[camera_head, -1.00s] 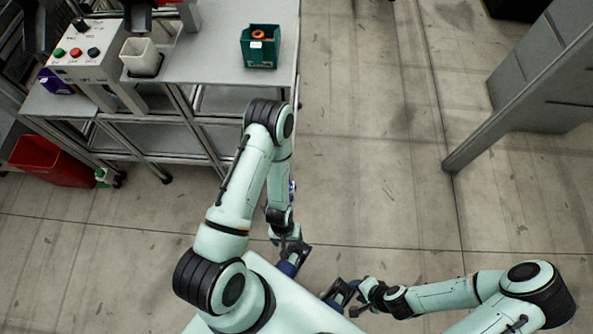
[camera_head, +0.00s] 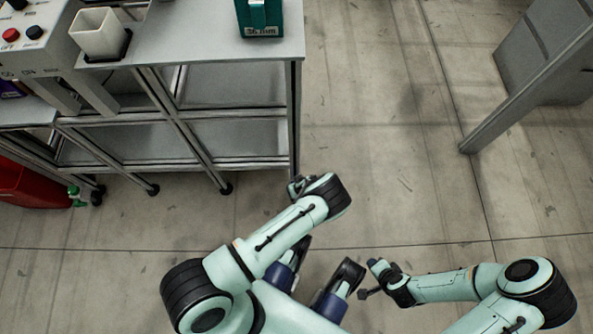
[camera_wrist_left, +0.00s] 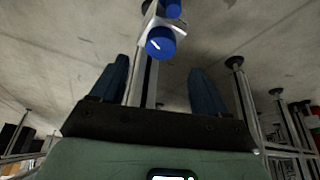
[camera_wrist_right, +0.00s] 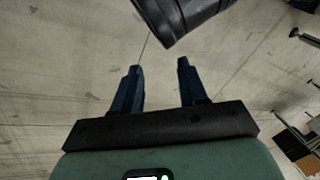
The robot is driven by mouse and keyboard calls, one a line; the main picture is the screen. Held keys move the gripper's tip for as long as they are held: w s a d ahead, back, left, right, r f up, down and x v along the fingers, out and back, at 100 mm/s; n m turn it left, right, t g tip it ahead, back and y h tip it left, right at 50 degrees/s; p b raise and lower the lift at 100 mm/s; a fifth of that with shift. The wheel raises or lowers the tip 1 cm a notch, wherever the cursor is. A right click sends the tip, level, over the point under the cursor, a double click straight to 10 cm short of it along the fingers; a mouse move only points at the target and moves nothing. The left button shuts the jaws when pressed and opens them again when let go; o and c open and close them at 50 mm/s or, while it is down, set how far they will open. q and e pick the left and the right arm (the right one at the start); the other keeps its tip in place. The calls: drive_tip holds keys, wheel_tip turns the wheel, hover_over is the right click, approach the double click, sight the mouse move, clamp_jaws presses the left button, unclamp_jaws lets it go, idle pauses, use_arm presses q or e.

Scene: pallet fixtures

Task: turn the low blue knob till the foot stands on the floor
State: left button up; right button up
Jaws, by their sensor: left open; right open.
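In the left wrist view, a round blue knob (camera_wrist_left: 160,42) with a pale mark on its face sits on a light bracket on a metal post (camera_wrist_left: 143,85). Another blue part (camera_wrist_left: 172,8) is cut by the top edge; I cannot tell whether it is a second knob. My left gripper (camera_wrist_left: 158,65) is open and empty, its dark blue fingers either side of the post in the picture, with the knob apart beyond them. The foot is not clearly visible. The head view does not show the knob. My right gripper (camera_wrist_right: 158,65) is open and empty above the floor.
A metal bench (camera_head: 190,45) stands at the left in the head view, with a teal bin (camera_head: 260,18) and white cup (camera_head: 99,35) on top. A red bin (camera_head: 25,185) is at far left. A grey post (camera_head: 520,95) stands right. Floor between is clear.

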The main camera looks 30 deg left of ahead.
use_arm(q)
drive_tip(key=x, duration=0.2)
drive_tip(key=shift+a+f+b, duration=0.1)
drive_tip(key=shift+f+b, duration=0.25)
drive_tip(key=b+x, duration=0.1)
drive_tip(key=x, duration=0.2)
drive_tip(key=shift+w+a+f, duration=0.1)
drive_tip(key=shift+f, duration=0.1)
drive_tip(key=shift+w+a+f+b, duration=0.15)
drive_tip(key=shift+f+b, duration=0.15)
drive_tip(key=shift+f, duration=0.1)
use_arm(e)
drive_tip(key=shift+g, duration=0.3)
drive_tip(key=f, duration=0.1)
drive_tip(key=s+d+f, duration=0.1)
drive_tip(key=f, duration=0.2)
drive_tip(key=shift+s+d+f, duration=0.15)
drive_tip(key=shift+s, duration=0.2)
use_arm(q)
drive_tip(key=c, duration=1)
